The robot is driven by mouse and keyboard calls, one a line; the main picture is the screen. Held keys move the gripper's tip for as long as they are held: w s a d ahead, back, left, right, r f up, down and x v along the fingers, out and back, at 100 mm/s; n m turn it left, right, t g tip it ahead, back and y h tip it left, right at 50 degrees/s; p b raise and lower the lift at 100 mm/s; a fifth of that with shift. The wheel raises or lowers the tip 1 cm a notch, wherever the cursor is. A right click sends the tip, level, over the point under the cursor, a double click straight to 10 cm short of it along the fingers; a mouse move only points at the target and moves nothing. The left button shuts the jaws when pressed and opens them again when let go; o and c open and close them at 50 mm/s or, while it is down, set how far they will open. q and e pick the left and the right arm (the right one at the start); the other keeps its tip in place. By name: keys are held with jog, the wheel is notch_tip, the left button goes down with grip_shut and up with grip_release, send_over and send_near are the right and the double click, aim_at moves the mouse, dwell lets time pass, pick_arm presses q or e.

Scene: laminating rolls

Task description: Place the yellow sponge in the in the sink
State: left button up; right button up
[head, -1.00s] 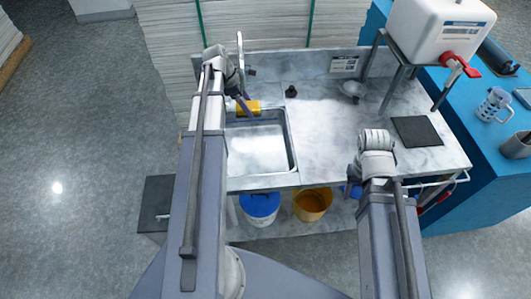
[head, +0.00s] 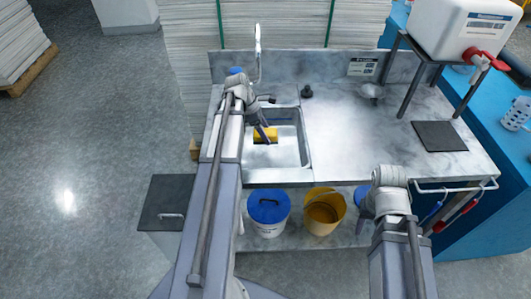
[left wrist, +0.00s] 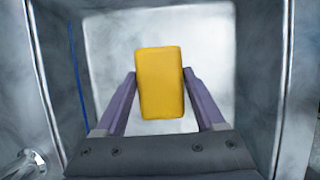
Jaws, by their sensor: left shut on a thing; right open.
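The yellow sponge (head: 266,135) is between the fingers of my left gripper (head: 263,133), over the sink basin (head: 285,158). In the left wrist view the sponge (left wrist: 160,83) is upright between the two purple fingers, and my left gripper (left wrist: 160,88) is shut on it. The basin's bright floor (left wrist: 210,45) and walls surround it in that view. I cannot tell the exact height of the sponge above the floor. My right gripper (head: 363,207) is open and empty, low in front of the counter's right part; its fingertips are partly hidden by my arm.
The tap (head: 258,55) stands behind the sink. A dark stopper (head: 307,91), a grey dish (head: 371,90) and a black mat (head: 439,136) are on the counter. A metal stand holds a white tank (head: 455,30). A blue-lidded bucket (head: 268,208) and a yellow bucket (head: 324,212) stand below.

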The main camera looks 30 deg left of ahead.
aim_at(256, 132)
pick_arm(q)
jog(key=shift+f+b, duration=3.2)
jog(key=shift+f, duration=0.7)
jog(key=shift+f, duration=0.25)
jog(key=o, duration=1.3)
jog(key=shift+r, duration=0.1)
jog(key=shift+r, duration=0.1)
jog(key=shift+a+r+p, duration=0.1)
jog(key=shift+r+p, duration=0.3)
jog(key=shift+r, duration=0.1)
jog(key=p+v, duration=1)
jog(key=v, duration=0.1)
jog(key=shift+s+r, duration=0.1)
